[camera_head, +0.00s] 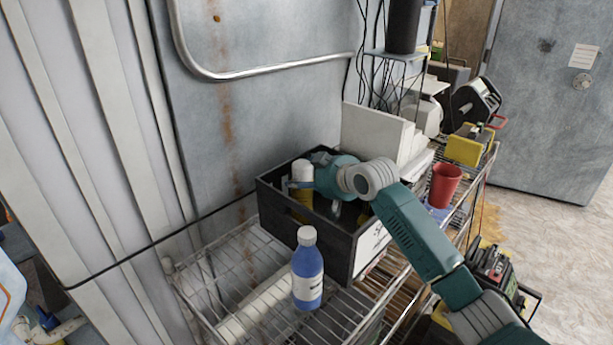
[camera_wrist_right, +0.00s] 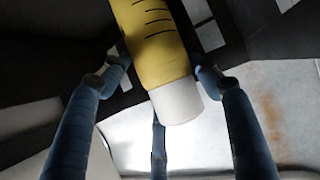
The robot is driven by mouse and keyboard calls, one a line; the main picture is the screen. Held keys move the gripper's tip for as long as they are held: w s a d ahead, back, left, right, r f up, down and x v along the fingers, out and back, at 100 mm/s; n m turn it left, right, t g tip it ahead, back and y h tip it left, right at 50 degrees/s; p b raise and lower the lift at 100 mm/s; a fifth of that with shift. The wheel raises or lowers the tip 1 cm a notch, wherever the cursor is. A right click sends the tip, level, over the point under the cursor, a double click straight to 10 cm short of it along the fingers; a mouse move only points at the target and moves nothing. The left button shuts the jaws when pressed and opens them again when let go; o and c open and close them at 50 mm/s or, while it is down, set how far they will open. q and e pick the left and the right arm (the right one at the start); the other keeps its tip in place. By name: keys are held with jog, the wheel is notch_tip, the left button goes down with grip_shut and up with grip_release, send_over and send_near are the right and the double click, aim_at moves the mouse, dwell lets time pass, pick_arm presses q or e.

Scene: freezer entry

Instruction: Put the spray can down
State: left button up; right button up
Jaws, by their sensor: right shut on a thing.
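The spray can (camera_head: 302,172) has a yellow body and a white top. It stands roughly upright within the outline of the black crate (camera_head: 309,240), its lower part below the rim. Whether its base touches the crate floor is hidden. My right gripper (camera_head: 299,184) reaches over the crate from the right and is shut on the can near its top. In the right wrist view, the can (camera_wrist_right: 154,40) lies between the blue fingers of the gripper (camera_wrist_right: 160,82), with dark crate walls around it.
The crate sits on a wire rack (camera_head: 240,275) against a grey wall. A blue bottle with a white cap (camera_head: 307,275) stands in front of it. White boxes (camera_head: 375,135) are behind, and a red cup (camera_head: 445,185) is to the right. Bare wire shelf shows left of the bottle.

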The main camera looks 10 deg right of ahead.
jog(key=shift+s, duration=0.1)
jog(key=o, duration=2)
jog(key=shift+s+d, duration=0.1)
jog(key=shift+s, duration=0.05)
pick_arm(q)
notch_tip(320, 180, down, 2)
jog(key=shift+f+b, duration=0.2)
jog(key=shift+b, duration=1)
pick_arm(e)
jog(key=v, duration=1.1)
jog(key=shift+s+r, duration=0.2)
jog(key=shift+s, duration=0.05)
